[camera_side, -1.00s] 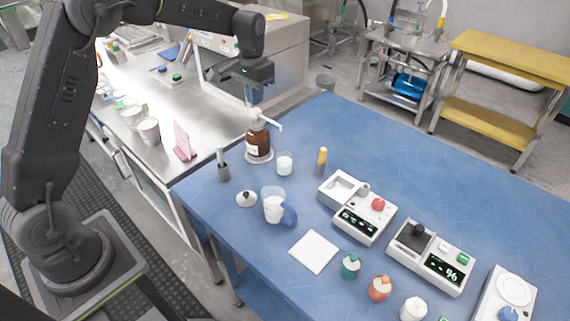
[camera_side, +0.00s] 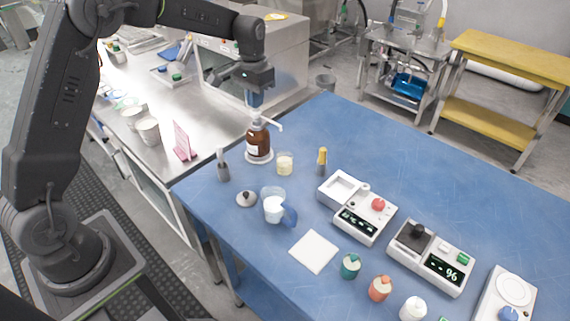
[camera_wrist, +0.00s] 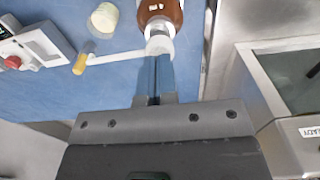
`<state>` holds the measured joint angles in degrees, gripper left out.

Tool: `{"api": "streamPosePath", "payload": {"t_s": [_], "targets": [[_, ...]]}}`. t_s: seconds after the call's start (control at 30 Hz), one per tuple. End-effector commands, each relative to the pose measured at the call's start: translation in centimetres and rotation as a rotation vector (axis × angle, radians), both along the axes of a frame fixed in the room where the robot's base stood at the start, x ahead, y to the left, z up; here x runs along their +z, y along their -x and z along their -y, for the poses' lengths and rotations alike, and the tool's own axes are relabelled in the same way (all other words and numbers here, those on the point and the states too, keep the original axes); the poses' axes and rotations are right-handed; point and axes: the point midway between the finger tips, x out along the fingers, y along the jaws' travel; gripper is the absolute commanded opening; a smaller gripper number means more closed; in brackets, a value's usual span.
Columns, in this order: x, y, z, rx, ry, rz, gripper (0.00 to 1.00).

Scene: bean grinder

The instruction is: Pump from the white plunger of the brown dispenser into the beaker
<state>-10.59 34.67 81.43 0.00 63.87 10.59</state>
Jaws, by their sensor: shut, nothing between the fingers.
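The brown dispenser (camera_side: 258,139) stands on a round white base at the left back of the blue table, its white spout pointing right. My gripper (camera_side: 255,103) is shut and empty, directly above the white plunger (camera_side: 257,116). In the wrist view the shut blue fingers (camera_wrist: 154,75) point at the plunger head (camera_wrist: 159,46); I cannot tell whether they touch it. The small beaker (camera_side: 285,163) stands to the right of the dispenser and holds pale yellow contents. It also shows in the wrist view (camera_wrist: 104,18).
A yellow-topped vial (camera_side: 322,161), a blue-handled jug (camera_side: 274,207) and a grey holder (camera_side: 223,168) stand nearby. A metal box (camera_side: 290,60) stands behind my gripper. The table's right back is clear.

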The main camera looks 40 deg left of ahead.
Motion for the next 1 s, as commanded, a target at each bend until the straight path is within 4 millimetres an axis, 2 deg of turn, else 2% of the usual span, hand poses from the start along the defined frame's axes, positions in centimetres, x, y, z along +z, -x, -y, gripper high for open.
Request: {"api": "streamPosePath", "payload": {"t_s": [0.73, 1.0], "targets": [[-2.6, 0.0, 0.0, 0.000, 0.000, -0.002, 0.00], [-2.6, 0.0, 0.0, 0.000, 0.000, -0.002, 0.00]]}}
